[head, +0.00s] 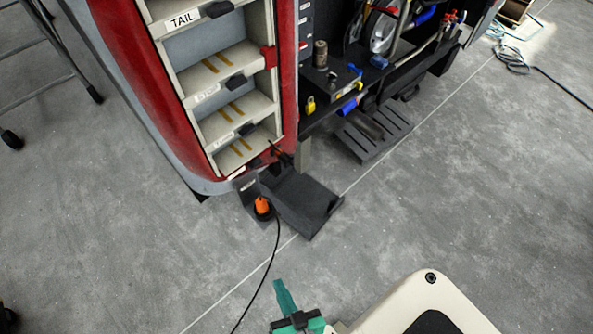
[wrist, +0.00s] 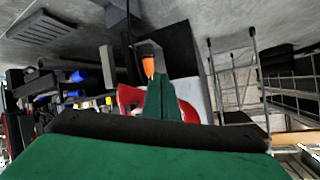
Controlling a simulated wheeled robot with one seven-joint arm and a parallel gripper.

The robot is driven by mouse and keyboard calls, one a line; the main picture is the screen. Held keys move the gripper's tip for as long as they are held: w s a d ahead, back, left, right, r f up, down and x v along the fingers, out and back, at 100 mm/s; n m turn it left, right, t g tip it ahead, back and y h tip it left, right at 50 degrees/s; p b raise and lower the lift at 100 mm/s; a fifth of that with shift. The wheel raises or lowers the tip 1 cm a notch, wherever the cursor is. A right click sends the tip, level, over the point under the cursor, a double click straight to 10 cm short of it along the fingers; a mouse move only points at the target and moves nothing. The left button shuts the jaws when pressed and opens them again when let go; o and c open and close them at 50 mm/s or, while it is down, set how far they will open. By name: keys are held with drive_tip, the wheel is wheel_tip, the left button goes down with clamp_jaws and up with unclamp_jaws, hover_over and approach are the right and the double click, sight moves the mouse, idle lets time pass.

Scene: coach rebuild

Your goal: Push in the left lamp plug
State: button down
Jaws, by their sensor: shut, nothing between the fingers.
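An orange plug (head: 262,205) with a black cable sits at a dark round base beside the low black block, at the foot of the red-framed lamp housing (head: 285,75). Whether it is fully seated I cannot tell. The orange plug also shows in the wrist view (wrist: 148,66), just beyond the tip of my green finger. My gripper (head: 284,296) is at the bottom of the head view, shut and empty, well apart from the plug. In the wrist view my gripper (wrist: 160,97) points toward the plug and hides part of what lies behind it.
The housing has shelves, one labelled TAIL (head: 182,19). A black block (head: 302,204) lies right of the plug. The cable (head: 262,280) trails over the floor toward my gripper. A dark bench (head: 345,90) with tools stands behind; grey floor (head: 470,200) is clear at right.

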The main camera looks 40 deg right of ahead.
sight(290, 163)
drive_tip(key=w+d+f+m+y, duration=0.1)
drive_tip(key=w+d+f+m, duration=0.3)
drive_tip(key=w+d, duration=0.15)
drive_tip(key=w+d+f+m+y, duration=0.1)
drive_tip(key=w+d+f+m, duration=0.3)
drive_tip(key=d, duration=0.3)
drive_tip(key=w+d+r+m+t+y, duration=0.1)
drive_tip(key=d+r+t, duration=0.4)
drive_tip(key=d+r, duration=0.8)
drive_tip(key=shift+d+r+m+t+y, duration=0.15)
drive_tip(key=shift+r+m+t+y, duration=0.2)
drive_tip(key=shift+m, duration=0.55)
drive_tip(key=shift+w, duration=0.2)
drive_tip(key=w, duration=0.9)
drive_tip(key=w+a, duration=0.1)
drive_tip(key=w, duration=0.3)
drive_tip(key=shift+w, duration=0.4)
drive_tip(key=shift+w+d, duration=0.1)
